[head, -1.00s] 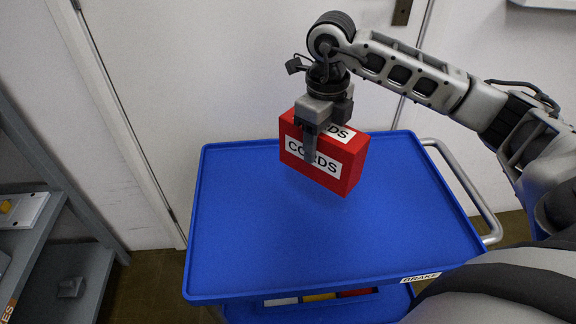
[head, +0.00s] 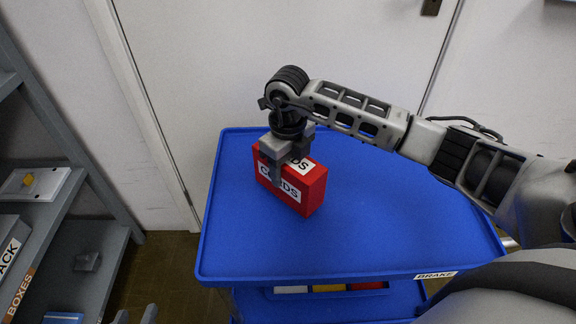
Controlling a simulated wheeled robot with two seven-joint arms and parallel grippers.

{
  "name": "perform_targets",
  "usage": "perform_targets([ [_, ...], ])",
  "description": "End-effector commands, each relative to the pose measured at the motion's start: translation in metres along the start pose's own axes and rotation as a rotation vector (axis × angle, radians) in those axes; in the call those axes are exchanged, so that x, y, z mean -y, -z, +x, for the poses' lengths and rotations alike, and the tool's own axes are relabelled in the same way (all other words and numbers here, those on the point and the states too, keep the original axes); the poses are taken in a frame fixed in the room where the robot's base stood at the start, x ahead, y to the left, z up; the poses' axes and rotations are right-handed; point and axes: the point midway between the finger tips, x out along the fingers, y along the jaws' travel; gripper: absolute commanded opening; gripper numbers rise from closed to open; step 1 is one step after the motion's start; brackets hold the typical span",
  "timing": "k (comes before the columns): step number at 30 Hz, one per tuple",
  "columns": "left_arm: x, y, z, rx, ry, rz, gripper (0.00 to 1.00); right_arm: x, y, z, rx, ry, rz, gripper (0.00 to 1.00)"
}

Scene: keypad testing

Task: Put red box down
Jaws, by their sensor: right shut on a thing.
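The red box (head: 312,192) has white labels with black letters, partly covered by my fingers; CORDS is readable only in the earlier view. My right gripper (head: 284,168) is shut on it from above. The box is upright, at or just above the back-left part of the blue cart top (head: 370,235). I cannot tell whether its underside touches. My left gripper (head: 135,317) shows only as two grey fingertips at the bottom edge, apart with nothing seen between them.
A grey shelf unit (head: 75,240) stands left of the cart, with a bin labelled BOXES and a white device (head: 38,184). A pale door (head: 250,50) is behind. The cart's front edge has a BRAKE label (head: 436,275). The cart top's front and right are clear.

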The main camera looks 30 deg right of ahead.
Motion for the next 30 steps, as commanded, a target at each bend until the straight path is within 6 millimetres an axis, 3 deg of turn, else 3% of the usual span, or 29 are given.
perform_targets([
  [10,-0.001,-0.003,0.003,0.001,-0.005,-0.001,0.36,0.0,-0.001,0.002,0.003,0.0,0.0,0.25],
  [11,-0.001,-0.003,0.003,0.003,-0.005,-0.002,0.36,0.0,0.0,0.002,0.002,0.0,0.001,0.6],
  [12,-0.002,-0.003,0.003,0.005,-0.006,-0.002,0.36,0.0,0.0,0.001,0.002,0.0,0.001,0.71],
  [13,-0.002,-0.004,0.003,0.006,-0.006,-0.002,0.36,0.0,0.0,0.001,0.002,0.0,0.001,0.76],
  [23,-0.002,-0.001,0.001,0.005,-0.006,-0.002,0.36,0.0,0.0,-0.002,0.002,0.0,0.0,0.76],
  [26,-0.002,0.001,0.0,-0.002,-0.004,-0.001,0.36,0.001,-0.001,-0.012,0.006,0.0,0.0,0.76],
  [30,-0.002,0.005,-0.004,-0.009,0.0,0.0,0.36,0.001,-0.001,-0.04,0.007,0.001,-0.001,0.76],
])
